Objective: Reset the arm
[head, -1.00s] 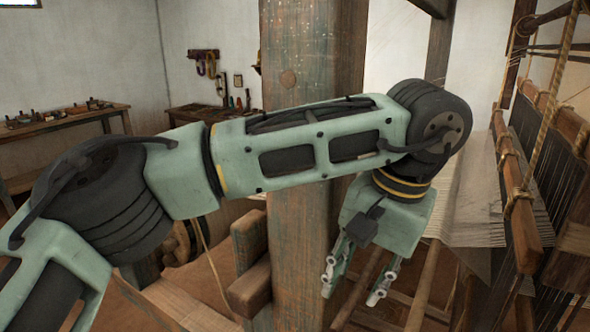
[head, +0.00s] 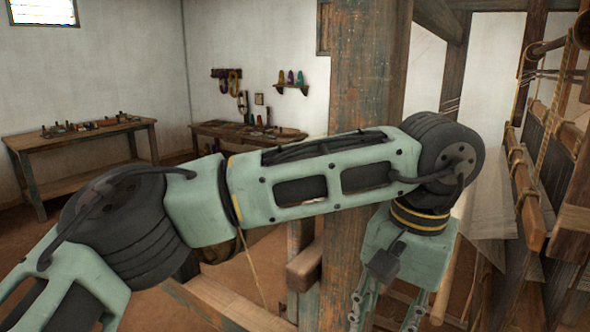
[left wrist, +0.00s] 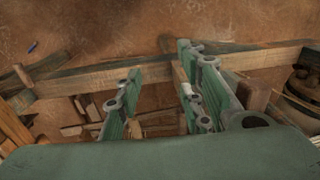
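My left arm reaches in from the left across the middle of the head view, pale green with dark joints. It bends down at the right. Its left gripper (head: 386,312) points downward in front of the wooden post, and its fingertips are cut off by the bottom edge. The left wrist view also shows the left gripper (left wrist: 155,103), with its green fingers apart and nothing held between them. Wooden beams and the earthen floor lie beyond the fingers. My right gripper is in neither view.
A thick wooden post (head: 367,80) stands behind the arm. The loom (head: 545,150) with ropes and threads fills the right side. A workbench (head: 85,150) stands at the left wall, another bench (head: 240,134) at the back. Brown floor (head: 185,305) shows at lower left.

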